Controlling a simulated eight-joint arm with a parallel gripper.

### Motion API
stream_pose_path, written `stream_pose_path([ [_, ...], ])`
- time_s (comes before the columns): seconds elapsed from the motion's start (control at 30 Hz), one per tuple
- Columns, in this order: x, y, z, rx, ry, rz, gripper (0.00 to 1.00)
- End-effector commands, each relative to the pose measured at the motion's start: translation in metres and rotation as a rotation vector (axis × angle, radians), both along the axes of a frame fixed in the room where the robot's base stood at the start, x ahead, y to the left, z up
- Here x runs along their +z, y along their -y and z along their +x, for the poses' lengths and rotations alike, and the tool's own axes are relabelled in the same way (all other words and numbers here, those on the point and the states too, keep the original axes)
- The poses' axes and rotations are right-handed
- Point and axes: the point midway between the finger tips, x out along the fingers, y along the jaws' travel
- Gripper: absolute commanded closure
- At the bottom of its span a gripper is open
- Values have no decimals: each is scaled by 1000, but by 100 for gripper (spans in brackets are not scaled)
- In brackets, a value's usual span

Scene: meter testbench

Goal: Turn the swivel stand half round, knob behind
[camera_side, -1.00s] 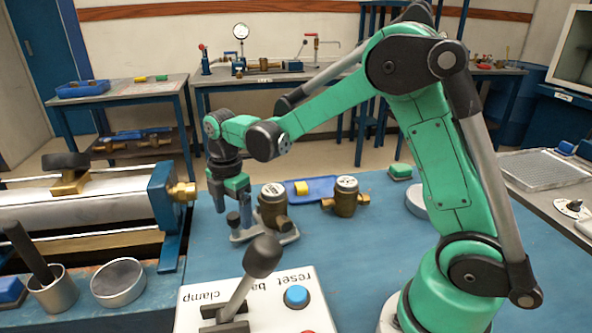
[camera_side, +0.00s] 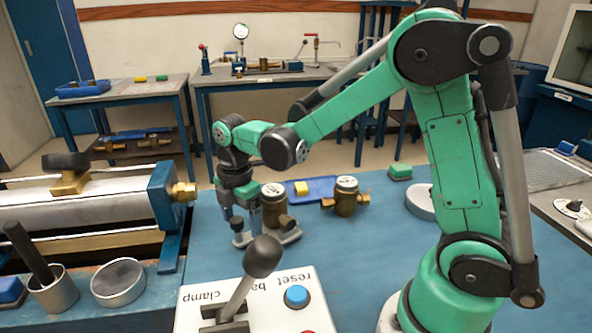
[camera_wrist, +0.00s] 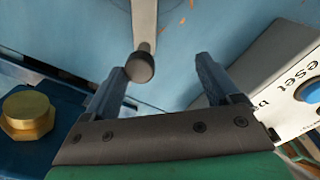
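The swivel stand (camera_side: 286,237) is a low grey base on the blue bench, with a brass meter (camera_side: 273,208) upright on it. In the wrist view its grey arm (camera_wrist: 145,18) ends in a dark round knob (camera_wrist: 139,68). My gripper (camera_side: 239,216) points down at the stand's left end in the side view and hides the knob there. In the wrist view my gripper (camera_wrist: 160,68) is open, with the knob between its fingers, nearer the left one. I cannot tell whether they touch.
A second brass meter (camera_side: 346,198) and a blue tray (camera_side: 322,187) stand behind and right. The clamp bench with a brass fitting (camera_side: 184,192) is close on the left. A control box (camera_side: 262,296) with a tall lever (camera_side: 262,257) is in front.

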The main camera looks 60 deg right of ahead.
Motion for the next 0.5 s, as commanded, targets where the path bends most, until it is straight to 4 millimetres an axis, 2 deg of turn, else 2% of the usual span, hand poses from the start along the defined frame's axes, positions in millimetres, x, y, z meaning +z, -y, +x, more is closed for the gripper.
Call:
stream_pose_path([
  [0.5,0,0,-17,0,0,0,18],
])
